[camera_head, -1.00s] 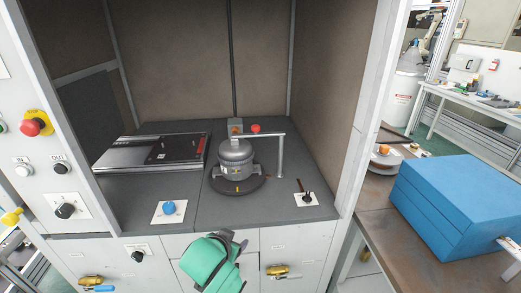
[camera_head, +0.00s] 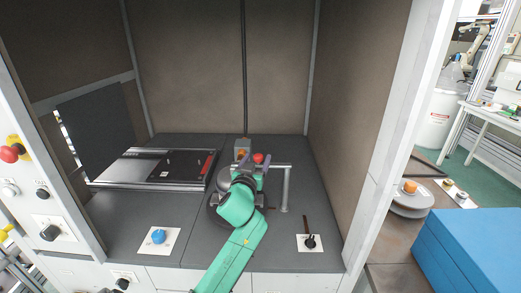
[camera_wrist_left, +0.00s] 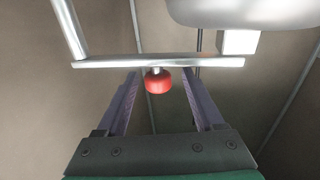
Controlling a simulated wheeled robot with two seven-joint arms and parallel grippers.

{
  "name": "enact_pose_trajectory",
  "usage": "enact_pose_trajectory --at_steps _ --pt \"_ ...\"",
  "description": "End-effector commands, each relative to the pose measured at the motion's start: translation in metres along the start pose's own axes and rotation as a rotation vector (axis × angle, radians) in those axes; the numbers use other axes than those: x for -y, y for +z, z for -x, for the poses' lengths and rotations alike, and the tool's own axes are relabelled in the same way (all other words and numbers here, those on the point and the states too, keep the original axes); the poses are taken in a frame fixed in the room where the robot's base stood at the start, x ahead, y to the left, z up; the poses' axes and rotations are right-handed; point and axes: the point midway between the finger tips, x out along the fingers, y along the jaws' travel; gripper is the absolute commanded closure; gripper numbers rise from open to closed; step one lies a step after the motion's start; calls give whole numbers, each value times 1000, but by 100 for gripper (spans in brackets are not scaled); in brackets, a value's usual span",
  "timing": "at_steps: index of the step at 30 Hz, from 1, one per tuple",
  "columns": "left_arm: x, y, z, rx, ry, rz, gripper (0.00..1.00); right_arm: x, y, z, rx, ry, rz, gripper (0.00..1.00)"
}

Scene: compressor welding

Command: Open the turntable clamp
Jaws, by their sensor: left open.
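The turntable clamp shows in the head view as a metal post (camera_head: 286,188) with a horizontal bar (camera_head: 277,165) and a red knob (camera_head: 258,158). In the left wrist view the bar (camera_wrist_left: 105,62) crosses the picture, with the red knob (camera_wrist_left: 158,82) on it. My left gripper (camera_head: 253,164) is open, with its purple fingers on either side of the knob; the left wrist view shows gaps between knob and both fingers. The grey compressor (camera_head: 223,180) on the turntable is largely hidden behind my left gripper. My right gripper is not in view.
A flat metal fixture with a black panel (camera_head: 180,166) lies left on the cabinet deck. A blue button (camera_head: 158,237) and a black switch (camera_head: 310,242) sit near the front. Cabinet walls enclose the back and sides. A blue box (camera_head: 475,250) stands outside at right.

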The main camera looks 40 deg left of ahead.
Motion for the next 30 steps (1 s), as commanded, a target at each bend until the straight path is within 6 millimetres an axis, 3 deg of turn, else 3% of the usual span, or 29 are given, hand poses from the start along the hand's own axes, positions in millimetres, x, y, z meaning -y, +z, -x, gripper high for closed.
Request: enact_pose_trajectory --at_steps 3,6,15,17,21,30 --pt "0 -2 -25 0 -1 0 31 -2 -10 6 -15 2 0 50" --pt "0 -1 -36 0 0 0 31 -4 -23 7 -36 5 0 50" --pt "0 1 -41 2 0 -1 31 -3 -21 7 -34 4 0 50" --pt "0 1 -41 2 0 0 50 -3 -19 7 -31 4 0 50" --pt "0 1 -41 2 0 0 100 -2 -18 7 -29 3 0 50" --pt "0 1 -41 2 1 0 100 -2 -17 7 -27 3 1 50"
